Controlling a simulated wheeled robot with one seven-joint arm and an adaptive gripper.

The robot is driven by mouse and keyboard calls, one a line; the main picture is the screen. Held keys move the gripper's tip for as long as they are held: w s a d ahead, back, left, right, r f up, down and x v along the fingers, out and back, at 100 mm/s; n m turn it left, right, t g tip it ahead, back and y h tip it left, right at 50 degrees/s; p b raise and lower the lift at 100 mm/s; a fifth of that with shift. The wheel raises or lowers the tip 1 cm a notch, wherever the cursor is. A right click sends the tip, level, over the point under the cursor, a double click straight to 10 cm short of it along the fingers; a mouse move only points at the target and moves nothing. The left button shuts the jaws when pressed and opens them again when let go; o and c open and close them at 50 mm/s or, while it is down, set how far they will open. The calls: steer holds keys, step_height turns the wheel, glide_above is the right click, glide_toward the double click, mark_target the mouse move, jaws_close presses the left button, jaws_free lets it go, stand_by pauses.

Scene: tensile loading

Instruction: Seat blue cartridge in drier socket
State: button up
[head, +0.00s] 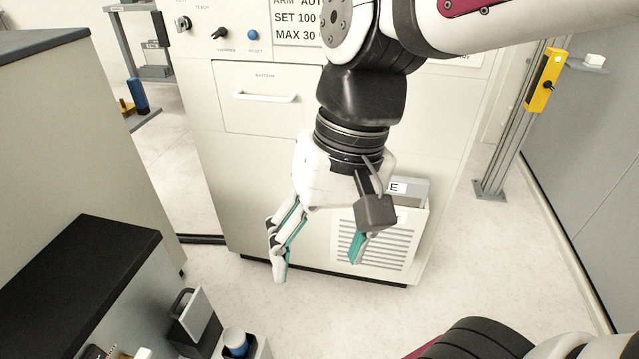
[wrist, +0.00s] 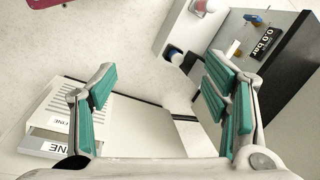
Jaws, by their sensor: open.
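My gripper (head: 317,270) hangs in front of the white machine with its teal-padded fingers wide apart and nothing between them. The wrist view also shows my gripper (wrist: 158,78) open and empty. A white cylinder with a blue band, probably the blue cartridge (head: 236,342), stands in a dark holder at the bottom left of the head view. It appears to be the blue-and-white piece (wrist: 173,53) beyond the fingers in the wrist view. My gripper is well apart from it. I cannot make out the drier socket for certain.
A black-topped cabinet (head: 75,265) stands at the left. The wrist view shows a 0.0 bar display (wrist: 266,38) and a blue knob (wrist: 257,20) beside it. The white machine (head: 230,170) has a vented box marked FINE (wrist: 57,127) low on its front. Floor between is clear.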

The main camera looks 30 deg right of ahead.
steer(key=s+d+n+h, duration=0.2)
steer(key=s+d, duration=0.4)
steer(key=s, duration=0.3)
steer(key=shift+r+t, duration=0.3)
steer(key=shift+r, duration=0.05)
